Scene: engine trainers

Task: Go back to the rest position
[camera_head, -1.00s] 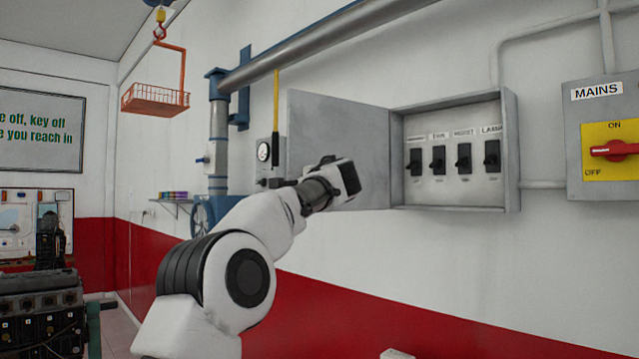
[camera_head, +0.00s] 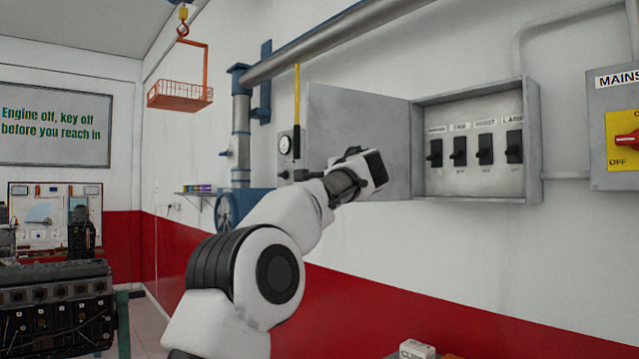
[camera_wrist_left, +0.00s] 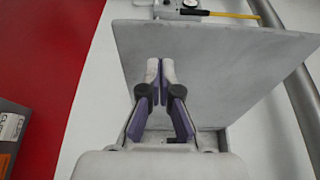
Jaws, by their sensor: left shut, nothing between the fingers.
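My left arm (camera_head: 262,275) rises from the bottom of the head view, with its wrist (camera_head: 360,178) in front of the open panel door (camera_head: 355,135). In the left wrist view the left gripper (camera_wrist_left: 161,68) is shut and empty, its fingers pointing toward the grey door (camera_wrist_left: 205,60). I cannot tell the exact gap between fingers and door. The grey switch box (camera_head: 533,150) stands open on the wall to the right, with several black switches (camera_head: 459,150) inside. My right gripper is not in view.
A mains box (camera_head: 598,115) with a red switch is at the right edge. A pipe (camera_head: 330,42), a gauge (camera_head: 285,145) and an orange hanging basket (camera_head: 180,97) are behind. An engine (camera_head: 55,310) stands at lower left. A small white block (camera_head: 416,349) is at the bottom.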

